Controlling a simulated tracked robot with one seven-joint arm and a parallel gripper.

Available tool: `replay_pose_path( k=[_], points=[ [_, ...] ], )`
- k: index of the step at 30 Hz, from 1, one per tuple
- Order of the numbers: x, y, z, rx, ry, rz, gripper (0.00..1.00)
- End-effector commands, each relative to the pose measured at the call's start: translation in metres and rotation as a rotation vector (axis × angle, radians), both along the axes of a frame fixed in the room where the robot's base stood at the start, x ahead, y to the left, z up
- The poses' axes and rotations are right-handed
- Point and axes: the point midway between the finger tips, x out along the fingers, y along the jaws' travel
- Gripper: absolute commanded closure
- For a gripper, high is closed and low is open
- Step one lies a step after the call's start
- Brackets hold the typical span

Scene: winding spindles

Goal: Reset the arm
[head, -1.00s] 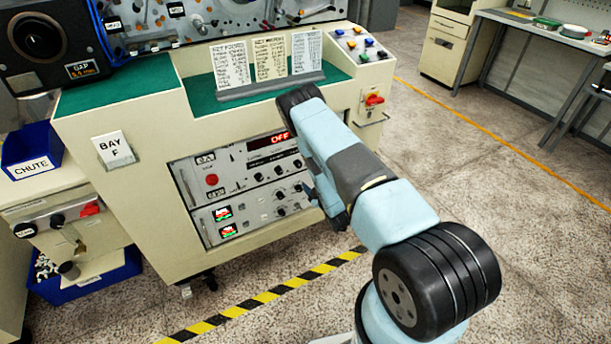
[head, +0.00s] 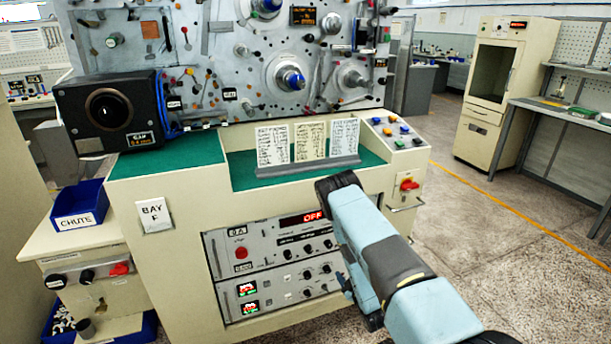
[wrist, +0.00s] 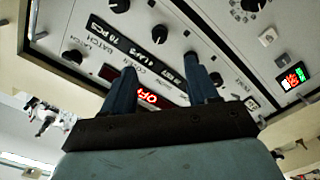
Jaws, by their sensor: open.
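My gripper (wrist: 162,82) is open and empty in the wrist view, its two dark blue fingers apart. They point toward a grey control panel (wrist: 185,20) with knobs and a red lit display between the fingers. Whether the tips touch the panel I cannot tell. In the head view my light blue arm (head: 380,255) reaches in from the lower right. Its black joint is in front of the console's (head: 165,270) front edge. Small dark blue parts of my gripper (head: 345,284) show beside the panel's right end; the rest is hidden by the arm.
Two stacked instrument units (head: 272,262), the upper display reading OFF, sit in the console front. A red switch (head: 408,185) is on its right. A blue CHUTE bin (head: 80,208) stands left. A beige cabinet (head: 490,95) is back right. The floor at right is clear.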

Motion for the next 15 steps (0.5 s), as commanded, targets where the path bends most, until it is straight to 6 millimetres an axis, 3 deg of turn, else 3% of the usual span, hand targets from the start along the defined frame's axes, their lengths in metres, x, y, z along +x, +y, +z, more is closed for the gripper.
replay_pose_path(
  k=[5, 15],
  points=[
    [0.027, 0.000, 0.030, 0.017, 0.030, -0.037, 0.41],
    [0.082, -0.005, 0.116, 0.084, 0.154, -0.143, 0.41]
  ],
)
